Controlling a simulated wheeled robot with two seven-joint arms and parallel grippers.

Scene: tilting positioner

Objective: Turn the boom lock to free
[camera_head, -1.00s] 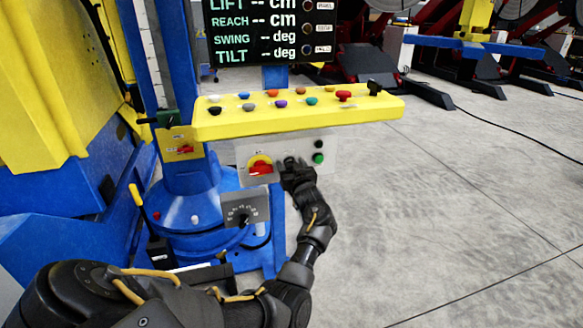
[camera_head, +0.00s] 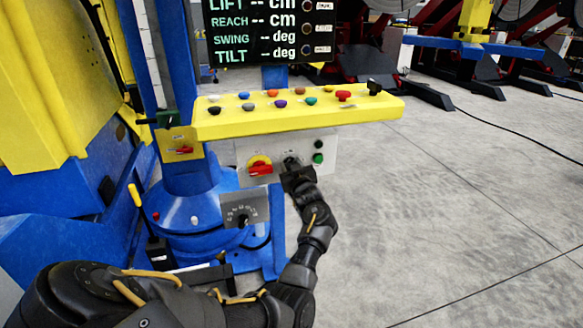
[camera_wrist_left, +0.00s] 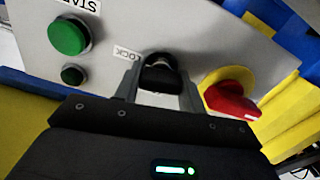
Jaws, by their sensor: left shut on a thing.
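The boom lock is a black knob (camera_wrist_left: 160,73) on a grey panel. A white label reading "LOCK" (camera_wrist_left: 126,54) is beside it in the left wrist view. My left gripper (camera_wrist_left: 161,92) has one finger on each side of the knob and is shut on it. In the head view the gripper (camera_head: 291,169) is at the front of the grey panel (camera_head: 246,150), hiding part of the knob. The knob's exact angle is hard to tell. My right gripper is not in view.
A red rotary switch on yellow (camera_head: 260,168) is just left of the knob. Green buttons (camera_head: 318,158) are to its right. A yellow console (camera_head: 300,118) with several coloured knobs overhangs the panel. A dial plate (camera_head: 244,209) sits lower left. Open floor lies right.

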